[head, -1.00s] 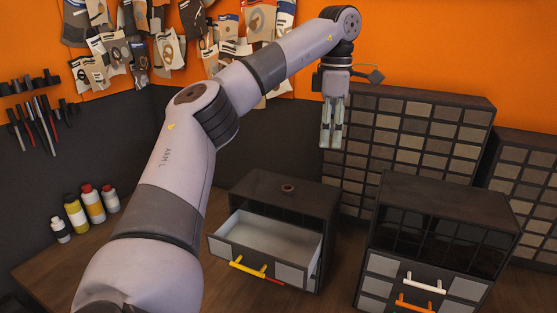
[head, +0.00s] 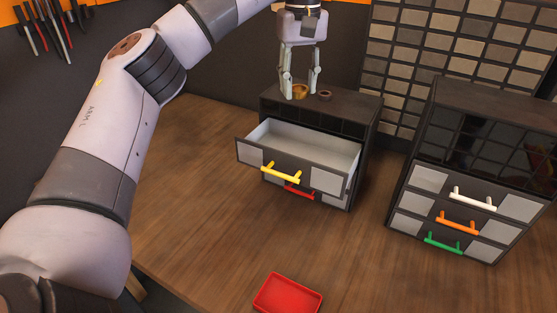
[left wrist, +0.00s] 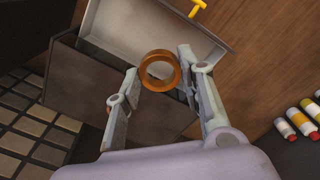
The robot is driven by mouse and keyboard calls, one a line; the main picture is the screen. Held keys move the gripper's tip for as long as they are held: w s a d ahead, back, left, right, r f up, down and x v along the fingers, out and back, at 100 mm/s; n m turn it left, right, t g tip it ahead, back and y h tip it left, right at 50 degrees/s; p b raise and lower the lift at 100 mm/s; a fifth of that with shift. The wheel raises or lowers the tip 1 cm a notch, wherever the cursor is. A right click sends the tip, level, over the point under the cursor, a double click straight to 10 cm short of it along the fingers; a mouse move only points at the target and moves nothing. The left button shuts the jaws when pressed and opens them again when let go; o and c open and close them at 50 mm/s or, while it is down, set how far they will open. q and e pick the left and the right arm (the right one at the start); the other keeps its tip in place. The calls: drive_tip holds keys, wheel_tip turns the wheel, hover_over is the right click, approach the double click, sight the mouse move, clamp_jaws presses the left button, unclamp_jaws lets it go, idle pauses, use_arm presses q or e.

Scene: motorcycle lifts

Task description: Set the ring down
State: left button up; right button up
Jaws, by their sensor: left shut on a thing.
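My left gripper (head: 301,92) hangs pointing down over the top of the small dark cabinet (head: 349,104). Its fingers stand apart with a gold-brown ring (head: 300,95) between their tips, and it is shut on this ring. In the left wrist view the ring (left wrist: 161,86) shows between the two fingertips (left wrist: 158,62). I cannot tell whether the ring touches the cabinet top. A second, darker ring (head: 325,95) sits on the cabinet top just right of the gripper. My right gripper is not in view.
The cabinet's upper drawer (head: 303,147), with a yellow handle (head: 281,173), is pulled open and looks empty. A second cabinet (head: 490,120) with white, orange and green handles stands at right. A red tray (head: 287,294) lies on the wooden table (head: 200,210), which is clear around it.

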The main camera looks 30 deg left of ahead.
use_arm(q)
wheel_tip(320, 180, down, 14)
drive_tip(key=shift+r+p, duration=0.1)
drive_tip(key=shift+p, duration=0.35)
wheel_tip(320, 180, down, 5)
drive_tip(key=shift+r+p, duration=0.1)
drive_tip(key=shift+p, duration=0.65)
drive_tip(key=shift+f, duration=0.25)
drive_tip(key=shift+f, duration=0.2)
drive_tip(key=o, duration=0.9)
